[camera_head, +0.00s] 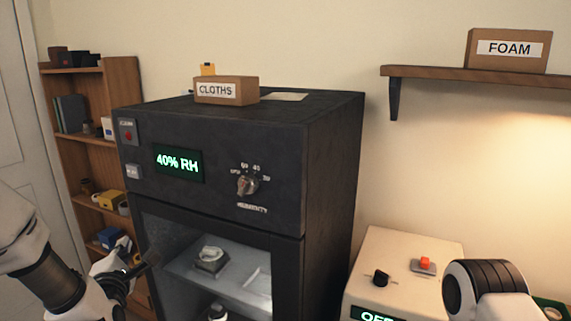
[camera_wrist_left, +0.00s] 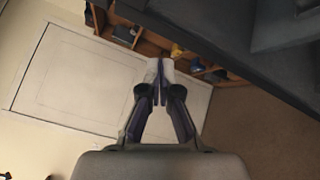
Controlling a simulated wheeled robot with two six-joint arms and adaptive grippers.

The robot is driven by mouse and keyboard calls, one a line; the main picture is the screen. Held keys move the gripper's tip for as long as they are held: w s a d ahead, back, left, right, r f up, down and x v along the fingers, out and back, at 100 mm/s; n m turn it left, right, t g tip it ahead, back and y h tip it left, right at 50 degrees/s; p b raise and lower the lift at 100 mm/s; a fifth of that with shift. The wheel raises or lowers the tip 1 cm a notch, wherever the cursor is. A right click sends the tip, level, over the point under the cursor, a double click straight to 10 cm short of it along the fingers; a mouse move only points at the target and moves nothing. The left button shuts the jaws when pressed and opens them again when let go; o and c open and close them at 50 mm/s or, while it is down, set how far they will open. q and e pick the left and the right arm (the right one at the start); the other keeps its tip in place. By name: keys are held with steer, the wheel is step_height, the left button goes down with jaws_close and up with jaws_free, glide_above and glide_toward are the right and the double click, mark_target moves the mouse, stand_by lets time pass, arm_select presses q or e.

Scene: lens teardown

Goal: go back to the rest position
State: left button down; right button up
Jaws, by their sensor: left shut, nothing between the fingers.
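My left gripper (camera_head: 150,262) is at the lower left of the head view, in front of the left side of the black dry cabinet (camera_head: 335,150). It also shows in the left wrist view (camera_wrist_left: 160,65), with its fingers together and nothing between them. My right arm shows only as a white and black link at the lower right of the head view; its gripper is out of view.
The cabinet display (camera_head: 179,163) reads 40% RH, beside a humidity knob (camera_head: 247,184). A box marked CLOTHS (camera_head: 226,90) is on top. A wooden bookshelf (camera_head: 122,85) stands left. A beige box (camera_head: 405,250) with a red switch stands right, below a shelf (camera_head: 430,73) holding a FOAM box (camera_head: 508,50).

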arm_select(q)
steer(key=s+d+f+m+g+h, duration=0.15)
steer(key=s+f, duration=0.25)
steer(key=f, duration=0.6)
steer(key=s+d+f+m+g+h+b, duration=0.1)
steer(key=s+d+f+m+g, duration=0.25)
steer(key=f, duration=0.65)
steer(key=s+d+f+m+g+h, duration=0.15)
steer(key=s+f, duration=0.25)
steer(key=f, duration=0.6)
steer(key=s+d+f+m+g, duration=0.2)
steer(key=s+f+m+g, duration=0.1)
steer(key=s+m, duration=0.3)
steer(key=s+d+f+m+g+h, duration=0.1)
steer(key=s+d+f+m+g, duration=0.1)
steer(key=s+f+m+g, duration=0.2)
steer(key=s+d+f+m+g, duration=0.1)
steer(key=s+f+m+g, duration=0.2)
steer(key=s+m, duration=0.6)
steer(key=s, duration=0.5)
steer(key=shift+s+d+f+m+h, duration=0.15)
steer(key=shift+d+f+m+h, duration=0.2)
steer(key=shift+d+h, duration=0.05)
steer(key=shift+g, duration=0.25)
